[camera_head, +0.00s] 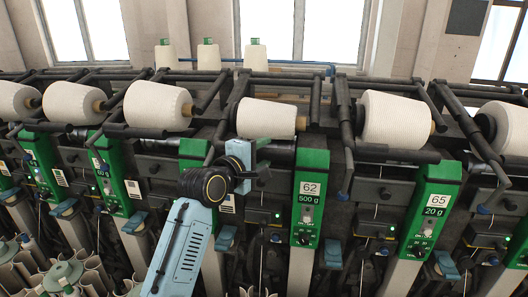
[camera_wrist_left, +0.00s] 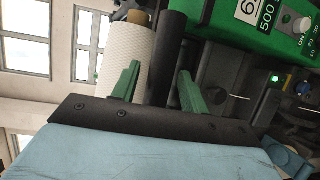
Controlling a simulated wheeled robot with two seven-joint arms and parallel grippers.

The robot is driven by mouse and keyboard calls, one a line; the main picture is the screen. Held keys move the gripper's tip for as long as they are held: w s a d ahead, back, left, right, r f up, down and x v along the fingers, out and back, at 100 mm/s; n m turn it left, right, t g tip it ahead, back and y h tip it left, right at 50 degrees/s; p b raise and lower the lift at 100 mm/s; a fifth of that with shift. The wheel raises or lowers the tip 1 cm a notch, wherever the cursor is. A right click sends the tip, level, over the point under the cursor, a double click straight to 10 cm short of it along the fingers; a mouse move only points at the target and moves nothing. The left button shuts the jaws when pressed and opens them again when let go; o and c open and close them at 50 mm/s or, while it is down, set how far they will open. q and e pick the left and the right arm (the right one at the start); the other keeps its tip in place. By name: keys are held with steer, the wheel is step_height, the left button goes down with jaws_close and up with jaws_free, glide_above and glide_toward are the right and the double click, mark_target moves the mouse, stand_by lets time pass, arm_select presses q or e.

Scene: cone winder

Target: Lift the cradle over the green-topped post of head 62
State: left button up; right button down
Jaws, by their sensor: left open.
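The post of head 62 (camera_head: 311,195) has a green top with labels 62 and 500 g; its green face also shows in the wrist view (camera_wrist_left: 225,18). The cradle of head 62 (camera_head: 316,105) is a dark frame around a white yarn cone (camera_head: 266,119), left of and above the post. My left gripper (camera_head: 266,152) is just below the cone, left of the post. In the wrist view its green fingers (camera_wrist_left: 158,88) are apart, with a dark bar (camera_wrist_left: 167,50) running between them. Whether they touch the bar I cannot tell. My right gripper is not in view.
Head 65 (camera_head: 434,205), with its own cone (camera_head: 396,119), stands to the right. More green posts and cones line the left. Spare cones (camera_head: 254,55) stand behind on top. Empty tubes (camera_head: 90,275) fill the lower left.

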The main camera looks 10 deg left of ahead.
arm_select(q)
steer(key=shift+w+d, duration=0.2)
steer(key=shift+w, duration=0.2)
steer(key=shift+f, duration=0.1)
jaws_close()
